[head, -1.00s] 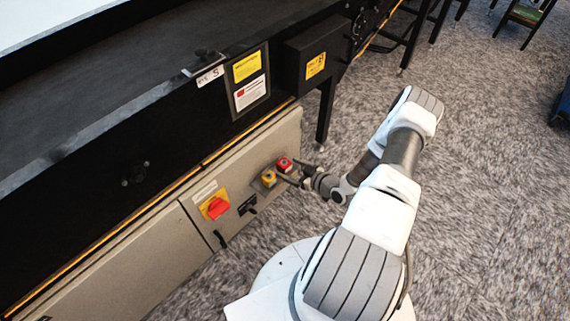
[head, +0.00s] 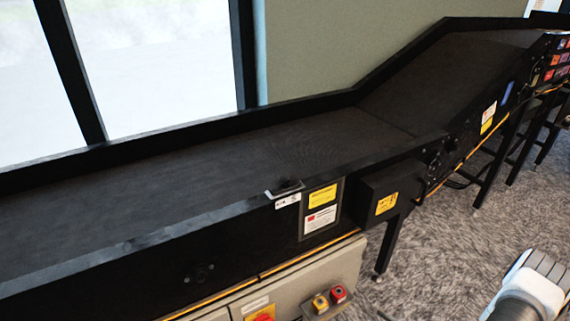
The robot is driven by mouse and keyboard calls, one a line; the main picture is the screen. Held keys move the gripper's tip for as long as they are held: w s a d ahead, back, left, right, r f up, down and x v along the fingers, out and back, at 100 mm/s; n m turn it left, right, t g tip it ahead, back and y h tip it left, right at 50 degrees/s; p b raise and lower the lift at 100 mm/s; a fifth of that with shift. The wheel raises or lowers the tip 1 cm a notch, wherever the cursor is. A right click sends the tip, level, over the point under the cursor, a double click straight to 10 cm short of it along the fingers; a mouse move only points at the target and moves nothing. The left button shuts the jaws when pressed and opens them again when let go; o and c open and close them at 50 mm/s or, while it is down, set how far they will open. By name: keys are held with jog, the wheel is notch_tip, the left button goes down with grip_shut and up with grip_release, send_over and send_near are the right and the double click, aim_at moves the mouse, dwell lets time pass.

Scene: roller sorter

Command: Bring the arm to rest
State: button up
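Part of my arm (head: 532,290) shows at the bottom right corner as a white link with grey ribs and a dark joint. The rest of the arm and my gripper are below the frame. The control panel (head: 345,262) is at the bottom edge. It carries a red button (head: 338,293), a yellow button (head: 320,303) beside it, and a red switch on a yellow plate (head: 260,314), cut off by the frame edge. Whether my gripper touches anything cannot be seen.
The black conveyor (head: 180,185) runs across the view and slopes up at the right. A black box with a yellow label (head: 387,203) juts from its side. Dark legs (head: 390,243) stand on the grey carpet (head: 450,255). Open floor lies right of the panel.

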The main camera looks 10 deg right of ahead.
jog(key=w+d+r+g+h, duration=0.4)
jog(key=w+d+r, duration=0.55)
jog(key=r, duration=0.35)
jog(key=w+a+r+m+g+h, duration=0.1)
jog(key=w+a+r+h, duration=0.1)
jog(key=r, duration=0.7)
jog(key=w+a+r+h, duration=0.1)
jog(key=r+h, duration=0.1)
jog(key=r, duration=0.7)
jog(key=s+a+r+m+g, duration=0.1)
jog(key=s+a+r+m, duration=0.1)
jog(key=s+a+r, duration=0.4)
jog(key=s+a+r+m, duration=0.1)
jog(key=a+r, duration=0.8)
jog(key=r, duration=0.1)
jog(key=s+a+r+g+y, duration=0.1)
jog(key=s+a+r+y, duration=0.2)
jog(key=s+a, duration=1.1)
notch_tip(320, 180, up, 23)
jog(key=s+d+p, duration=0.1)
jog(key=d+p, duration=0.1)
jog(key=p, duration=2.1)
jog(key=shift+s+d, duration=0.15)
jog(key=shift+d, duration=0.2)
